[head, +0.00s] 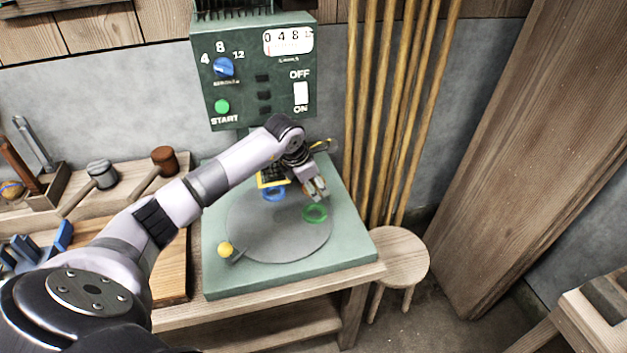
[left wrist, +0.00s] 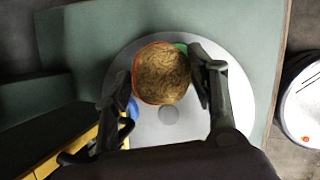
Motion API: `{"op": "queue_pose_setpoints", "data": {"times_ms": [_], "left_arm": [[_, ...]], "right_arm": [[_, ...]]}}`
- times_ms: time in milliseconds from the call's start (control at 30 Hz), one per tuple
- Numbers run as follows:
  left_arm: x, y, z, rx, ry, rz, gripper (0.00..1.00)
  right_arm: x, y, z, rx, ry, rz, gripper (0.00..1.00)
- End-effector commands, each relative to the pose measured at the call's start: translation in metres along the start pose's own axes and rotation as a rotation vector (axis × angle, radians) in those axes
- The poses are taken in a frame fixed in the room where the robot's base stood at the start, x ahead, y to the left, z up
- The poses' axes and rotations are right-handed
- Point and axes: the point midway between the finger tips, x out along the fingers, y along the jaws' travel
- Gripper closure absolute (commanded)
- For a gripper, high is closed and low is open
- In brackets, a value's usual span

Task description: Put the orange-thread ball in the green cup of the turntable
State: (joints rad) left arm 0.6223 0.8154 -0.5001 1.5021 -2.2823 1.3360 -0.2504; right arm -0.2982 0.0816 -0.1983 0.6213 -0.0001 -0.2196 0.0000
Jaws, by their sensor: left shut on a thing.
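My left gripper (head: 316,190) reaches over the grey turntable (head: 265,240) from behind, close to and slightly above the green cup (head: 315,213). In the left wrist view its two fingers are shut on a round brown ball (left wrist: 161,74) with an orange line along its edge. In the head view the ball is mostly hidden by the fingers. In the left wrist view the green cup (left wrist: 181,47) shows only as a sliver behind the ball. A blue cup (head: 274,195) sits on the turntable under the arm. My right gripper is out of view.
The green machine panel (head: 255,75) with dial and switches stands behind. A stool (head: 398,255) and wooden poles (head: 385,110) are to the right. The turntable's front is clear.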

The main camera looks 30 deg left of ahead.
Motion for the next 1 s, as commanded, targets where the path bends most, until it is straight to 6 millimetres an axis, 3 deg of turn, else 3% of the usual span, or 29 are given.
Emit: {"op": "queue_pose_setpoints", "data": {"times_ms": [600,1000], "left_arm": [[0.063,-0.013,-0.026,0.003,-0.001,0.000,0.79],[0.068,-0.015,-0.028,0.003,-0.002,-0.001,0.79]], "right_arm": [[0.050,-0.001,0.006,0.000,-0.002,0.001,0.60],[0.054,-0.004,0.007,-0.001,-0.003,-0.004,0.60]]}}
